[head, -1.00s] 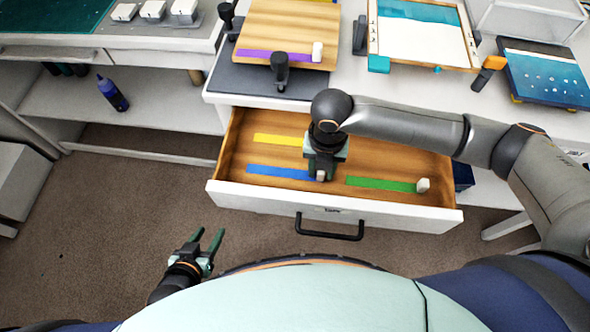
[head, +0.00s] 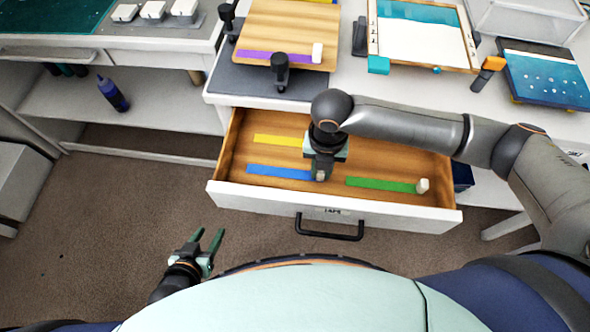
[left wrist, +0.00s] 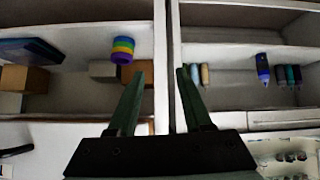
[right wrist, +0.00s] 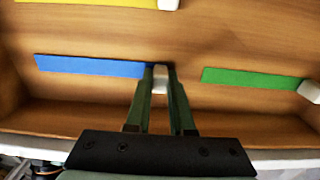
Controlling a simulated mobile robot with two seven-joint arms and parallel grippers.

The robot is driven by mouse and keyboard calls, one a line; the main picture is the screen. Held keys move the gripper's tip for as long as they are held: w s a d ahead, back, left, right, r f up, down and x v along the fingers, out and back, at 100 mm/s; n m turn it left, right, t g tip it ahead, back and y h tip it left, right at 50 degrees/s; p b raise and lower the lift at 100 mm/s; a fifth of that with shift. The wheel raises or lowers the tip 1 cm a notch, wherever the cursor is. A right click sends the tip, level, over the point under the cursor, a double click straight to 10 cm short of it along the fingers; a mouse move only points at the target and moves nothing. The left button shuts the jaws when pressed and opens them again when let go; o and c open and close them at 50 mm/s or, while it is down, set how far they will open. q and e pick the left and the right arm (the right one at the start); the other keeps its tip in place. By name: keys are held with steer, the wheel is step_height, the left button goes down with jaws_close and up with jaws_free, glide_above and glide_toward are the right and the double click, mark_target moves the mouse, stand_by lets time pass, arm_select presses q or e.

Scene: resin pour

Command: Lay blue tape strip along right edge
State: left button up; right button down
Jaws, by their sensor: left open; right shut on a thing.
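The blue tape strip (head: 280,172) lies flat in the open drawer (head: 240,193), and it also shows in the right wrist view (right wrist: 90,66). My right gripper (head: 322,176) reaches down into the drawer at the strip's right end. In the right wrist view its fingers (right wrist: 160,80) are shut on the white tab (right wrist: 160,78) at that end. A wooden board (head: 290,28) on the bench top carries a purple strip (head: 262,56) along its near edge. My left gripper (head: 208,243) is open and empty, low over the floor in front of the drawer.
A yellow strip (head: 278,140) and a green strip (head: 380,184) with a white tab lie in the same drawer. Black clamps (head: 280,70) stand beside the board. A framed screen (head: 425,35) and a blue panel (head: 545,75) are further right on the bench.

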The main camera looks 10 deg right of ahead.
steer(key=shift+r+p, duration=0.95)
steer(key=shift+p, duration=0.05)
step_height(320, 180, up, 3)
steer(key=p, duration=0.3)
steer(key=shift+f, duration=0.2)
steer(key=shift+r+p, duration=0.45)
steer(key=shift+r, duration=1.2)
